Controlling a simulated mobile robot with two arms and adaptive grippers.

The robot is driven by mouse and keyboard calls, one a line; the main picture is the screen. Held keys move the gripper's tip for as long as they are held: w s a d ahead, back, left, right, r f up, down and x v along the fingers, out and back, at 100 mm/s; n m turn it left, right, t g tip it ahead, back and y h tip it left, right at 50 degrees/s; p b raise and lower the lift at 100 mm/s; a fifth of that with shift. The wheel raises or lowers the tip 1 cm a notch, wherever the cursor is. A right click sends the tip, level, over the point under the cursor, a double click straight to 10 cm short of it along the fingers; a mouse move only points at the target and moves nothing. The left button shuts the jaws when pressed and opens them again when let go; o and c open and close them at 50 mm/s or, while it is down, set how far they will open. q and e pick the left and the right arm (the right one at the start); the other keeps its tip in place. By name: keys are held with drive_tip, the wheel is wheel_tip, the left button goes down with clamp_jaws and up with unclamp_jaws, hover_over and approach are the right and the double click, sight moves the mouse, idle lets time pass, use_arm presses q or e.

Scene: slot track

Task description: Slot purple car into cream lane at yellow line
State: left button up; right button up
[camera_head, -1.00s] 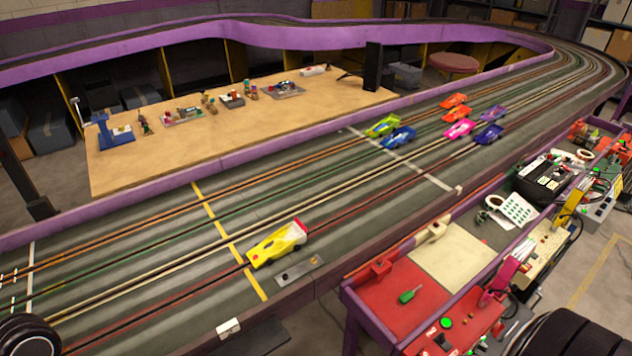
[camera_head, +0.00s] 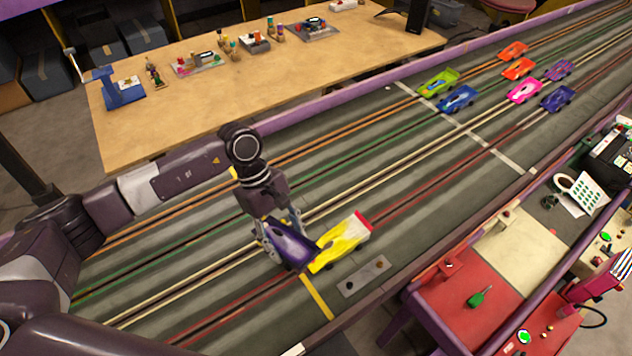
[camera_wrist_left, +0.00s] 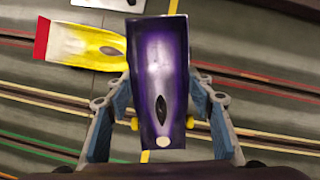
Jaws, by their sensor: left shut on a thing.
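My left gripper (camera_head: 283,226) is shut on the purple car (camera_head: 290,245) over the track beside the yellow line (camera_head: 317,298). In the left wrist view, the purple car (camera_wrist_left: 158,75) lies lengthwise between the two blue-grey fingers of my left gripper (camera_wrist_left: 161,124). The yellow line (camera_wrist_left: 145,157) shows just beyond the car's near end there. The cream lane (camera_head: 180,284) runs diagonally under the gripper; the car and arm hide part of it. I cannot tell whether the car touches the track. My right gripper is not in view.
A yellow car with a red end (camera_head: 341,243) stands right beside the purple car, on the red lane side. A grey plate (camera_head: 364,276) lies near the track edge. Several other cars, such as a pink one (camera_head: 525,90), stand farther up the track.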

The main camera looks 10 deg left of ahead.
use_arm(q)
drive_tip(key=w+d+r+n+t+p, duration=0.1)
drive_tip(key=w+n+t, duration=0.4)
drive_tip(key=w+n, duration=0.9)
drive_tip(key=shift+d+r+n+t+y+p, duration=0.3)
drive_tip(key=shift+d+r+n+y+p, duration=0.25)
drive_tip(key=shift+d, duration=0.45)
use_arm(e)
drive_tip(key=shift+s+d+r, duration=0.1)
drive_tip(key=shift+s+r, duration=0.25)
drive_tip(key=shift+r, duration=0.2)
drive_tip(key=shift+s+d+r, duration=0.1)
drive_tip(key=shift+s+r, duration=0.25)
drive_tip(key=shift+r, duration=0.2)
use_arm(q)
drive_tip(key=shift+f, duration=0.15)
drive_tip(key=shift+w+d+f+b, duration=0.1)
drive_tip(key=shift+f+b, duration=2.75)
drive_tip(key=shift+f, duration=0.05)
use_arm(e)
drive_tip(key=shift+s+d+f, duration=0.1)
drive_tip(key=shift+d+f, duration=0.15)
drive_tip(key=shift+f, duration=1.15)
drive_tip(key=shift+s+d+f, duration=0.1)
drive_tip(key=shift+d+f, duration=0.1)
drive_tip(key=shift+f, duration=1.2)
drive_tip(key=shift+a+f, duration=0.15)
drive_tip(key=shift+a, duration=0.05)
